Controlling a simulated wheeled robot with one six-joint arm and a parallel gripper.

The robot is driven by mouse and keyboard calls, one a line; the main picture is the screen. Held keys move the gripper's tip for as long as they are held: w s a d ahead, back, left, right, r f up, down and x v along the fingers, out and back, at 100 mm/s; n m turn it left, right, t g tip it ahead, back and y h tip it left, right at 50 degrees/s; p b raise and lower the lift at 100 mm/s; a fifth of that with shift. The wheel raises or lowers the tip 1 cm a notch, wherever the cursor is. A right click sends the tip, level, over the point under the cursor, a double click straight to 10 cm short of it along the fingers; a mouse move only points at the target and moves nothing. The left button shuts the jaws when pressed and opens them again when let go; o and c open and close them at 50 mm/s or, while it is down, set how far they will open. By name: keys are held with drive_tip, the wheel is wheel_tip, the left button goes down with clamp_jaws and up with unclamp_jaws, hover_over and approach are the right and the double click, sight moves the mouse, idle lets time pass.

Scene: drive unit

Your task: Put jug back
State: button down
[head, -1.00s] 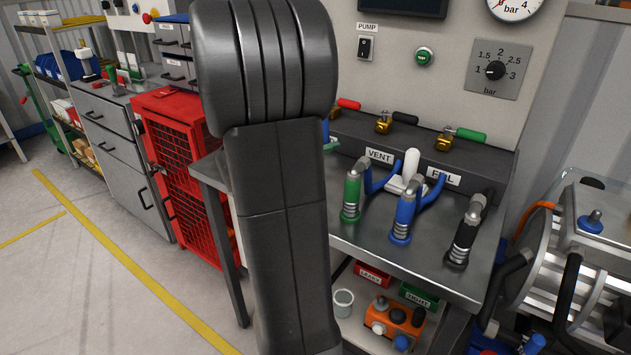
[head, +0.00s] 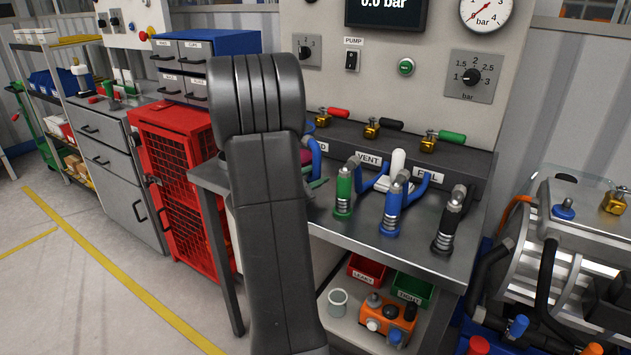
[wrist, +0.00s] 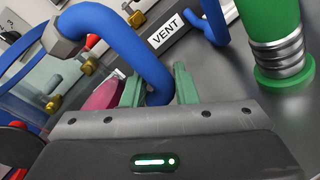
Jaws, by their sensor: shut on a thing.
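A small pale open-topped container (head: 338,302), the only jug-like thing I can make out, stands upright on the lower shelf under the bench. My gripper (wrist: 158,88) is over the bench top, well above and apart from it. Its green fingers are on either side of a bent blue hose (wrist: 125,40) and appear shut on it. The hose has a grey hex end at upper left. A pink object (wrist: 104,94) shows beside the left finger; what it is I cannot tell. In the head view my arm hides most of the gripper.
Green (head: 343,192), blue (head: 391,212) and black (head: 443,232) hose couplings stand on the bench (head: 400,262). Red (head: 367,270) and green (head: 412,288) bins and an orange unit (head: 388,318) crowd the lower shelf. A metal drive unit (head: 560,250) is at right. Floor at left is clear.

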drive_tip(key=shift+f, duration=0.55)
drive_tip(key=shift+f+b, duration=0.25)
drive_tip(key=shift+b, duration=0.2)
drive_tip(key=shift+f, duration=0.15)
